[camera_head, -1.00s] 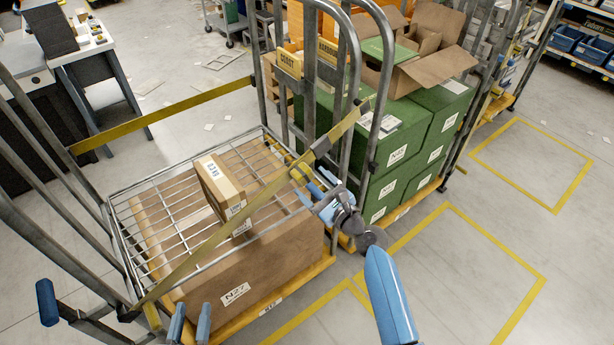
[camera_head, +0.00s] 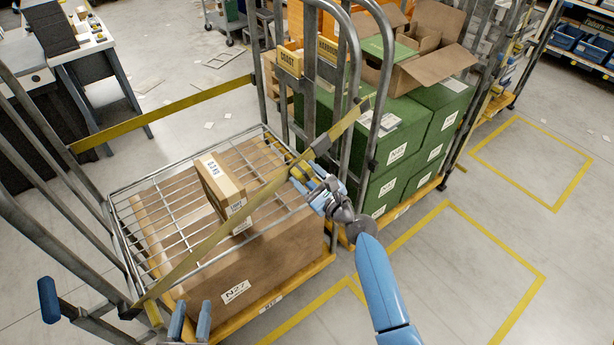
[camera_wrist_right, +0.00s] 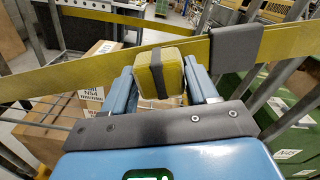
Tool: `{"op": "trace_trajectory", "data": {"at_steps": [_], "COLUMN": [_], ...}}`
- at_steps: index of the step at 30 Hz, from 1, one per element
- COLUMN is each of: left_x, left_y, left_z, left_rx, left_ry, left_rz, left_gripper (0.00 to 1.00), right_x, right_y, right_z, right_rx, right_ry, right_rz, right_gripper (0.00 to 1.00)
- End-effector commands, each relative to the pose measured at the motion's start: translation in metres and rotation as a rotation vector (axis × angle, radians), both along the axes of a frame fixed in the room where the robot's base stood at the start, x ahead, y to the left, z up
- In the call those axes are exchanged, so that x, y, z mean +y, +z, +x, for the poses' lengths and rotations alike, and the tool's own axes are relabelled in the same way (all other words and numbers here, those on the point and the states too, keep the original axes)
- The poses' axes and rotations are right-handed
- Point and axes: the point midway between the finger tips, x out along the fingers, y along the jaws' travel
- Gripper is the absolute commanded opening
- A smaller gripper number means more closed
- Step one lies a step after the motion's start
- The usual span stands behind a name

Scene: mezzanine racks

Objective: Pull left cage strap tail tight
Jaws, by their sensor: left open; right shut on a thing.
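A yellow strap (camera_head: 230,232) runs slantwise across the front of the left cage, with a dark grey sleeve (camera_head: 320,146) near its upper right end. My right gripper (camera_head: 305,178) is beside the strap at the cage's right front post. In the right wrist view, its blue fingers are shut on a yellow bundle with a dark band (camera_wrist_right: 163,75), which looks like the strap tail. The strap (camera_wrist_right: 70,82) and grey sleeve (camera_wrist_right: 236,45) lie just behind it. My left gripper (camera_head: 189,306) is open and empty at the bottom edge, in front of the cage.
The cage holds a large brown carton (camera_head: 255,262) under a wire shelf (camera_head: 160,222), with a small box (camera_head: 220,187) on top. A second strap (camera_head: 165,115) crosses behind. Green boxes (camera_head: 405,150) fill the right cage. The floor at right is clear, with yellow markings.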

Motion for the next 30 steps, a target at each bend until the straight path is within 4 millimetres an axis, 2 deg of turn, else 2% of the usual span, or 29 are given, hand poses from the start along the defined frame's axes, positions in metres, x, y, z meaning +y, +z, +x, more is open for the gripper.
{"op": "trace_trajectory", "data": {"at_steps": [1, 4, 5, 8, 15, 19, 29, 30], "left_x": [0.000, 0.000, 0.000, 0.000, 0.000, 0.000, 0.000, 0.000], "left_y": [0.000, 0.000, 0.000, 0.000, 0.002, 0.001, 0.001, 0.001], "left_z": [0.000, 0.000, 0.000, 0.000, 0.000, 0.000, 0.000, 0.000], "left_rx": [0.000, 0.000, 0.000, 0.000, 0.000, 0.000, 0.000, 0.000], "left_ry": [0.000, 0.000, 0.000, 0.000, 0.000, 0.000, 0.000, 0.000], "left_rz": [0.000, 0.000, 0.000, 0.000, 0.000, 0.000, 0.000, 0.000], "left_gripper": [0.43, 0.43, 0.43, 0.43, 0.43, 0.43, 0.43, 0.43], "right_x": [0.000, 0.000, 0.000, 0.004, 0.041, 0.055, 0.058, 0.058], "right_y": [-0.001, -0.001, -0.001, -0.003, -0.022, -0.029, -0.032, -0.032], "right_z": [0.000, 0.000, 0.000, -0.003, -0.030, -0.040, -0.043, -0.043], "right_rx": [0.001, 0.001, 0.001, 0.003, 0.007, 0.007, 0.010, 0.010], "right_ry": [0.001, 0.001, 0.001, 0.002, 0.009, 0.008, 0.008, 0.009], "right_rz": [-0.001, -0.001, -0.001, -0.001, -0.002, -0.001, -0.002, -0.003], "right_gripper": [0.20, 0.05, 0.03, 0.03, 0.03, 0.03, 0.03, 0.61]}}
